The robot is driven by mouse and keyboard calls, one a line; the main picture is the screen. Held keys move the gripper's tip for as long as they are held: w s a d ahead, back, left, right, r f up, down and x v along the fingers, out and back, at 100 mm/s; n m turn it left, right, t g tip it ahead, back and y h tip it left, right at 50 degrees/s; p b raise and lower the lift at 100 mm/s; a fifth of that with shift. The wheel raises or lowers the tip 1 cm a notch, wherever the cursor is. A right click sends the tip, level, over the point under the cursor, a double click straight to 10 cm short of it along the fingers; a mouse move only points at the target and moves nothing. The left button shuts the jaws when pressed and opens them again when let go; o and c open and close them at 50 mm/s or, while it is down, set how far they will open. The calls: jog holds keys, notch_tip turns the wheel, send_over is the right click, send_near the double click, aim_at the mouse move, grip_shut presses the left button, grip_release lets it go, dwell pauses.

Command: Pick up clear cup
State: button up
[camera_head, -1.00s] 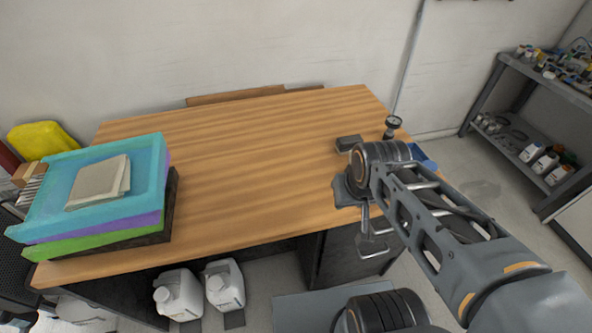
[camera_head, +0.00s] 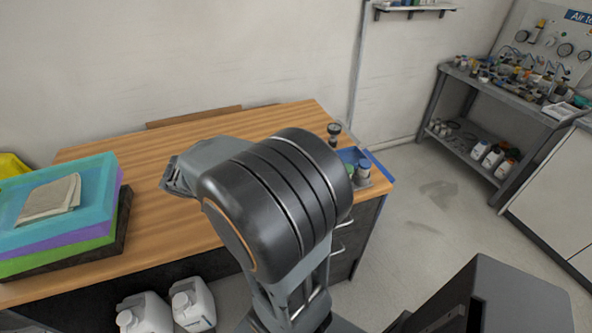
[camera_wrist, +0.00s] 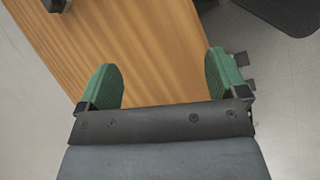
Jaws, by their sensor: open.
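I cannot make out a clear cup in any view. In the wrist view my gripper (camera_wrist: 164,78) is open, with its two green fingers wide apart and nothing between them. Wooden desk top lies below the fingers, with the desk edge and grey floor to the right. In the head view my arm covers the middle right of the wooden desk (camera_head: 120,158) and may hide things there. A blue tray (camera_head: 380,167) at the desk's right end holds small containers, one a jar with a blue lid (camera_head: 364,170); part of the tray is hidden behind my arm.
A small dark gauge (camera_head: 334,130) stands near the tray. Stacked teal, purple and green trays (camera_head: 95,180) with a folded cloth (camera_head: 50,198) fill the desk's left. White jugs (camera_head: 192,304) stand on the floor below. A metal shelf (camera_head: 520,98) with bottles stands at right. The desk's back left is clear.

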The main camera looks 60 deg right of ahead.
jog(key=shift+o, duration=0.7)
jog(key=d+f+n+g+h, duration=0.1)
jog(key=d+n+h, duration=0.1)
jog(key=d, duration=0.3)
jog(key=w+d+f+n+g+h, duration=0.1)
jog(key=d+f+n+h, duration=0.1)
jog(key=d, duration=0.3)
jog(key=w+d+f+n+g+h, duration=0.1)
jog(key=d+n+h, duration=0.1)
jog(key=d+n, duration=0.2)
jog(key=shift+d+f, duration=0.35)
jog(key=shift+d, duration=0.55)
jog(key=shift+n, duration=0.4)
jog(key=x, duration=0.8)
jog(key=shift+w+d+r+p, duration=0.1)
jog(key=shift+w+r+p, duration=0.05)
jog(key=shift+p, duration=0.15)
jog(key=shift+p+x, duration=0.5)
jog(key=shift+x, duration=2.45)
jog(key=shift+d+r, duration=0.1)
jog(key=c, duration=1)
jog(key=shift+r, duration=0.1)
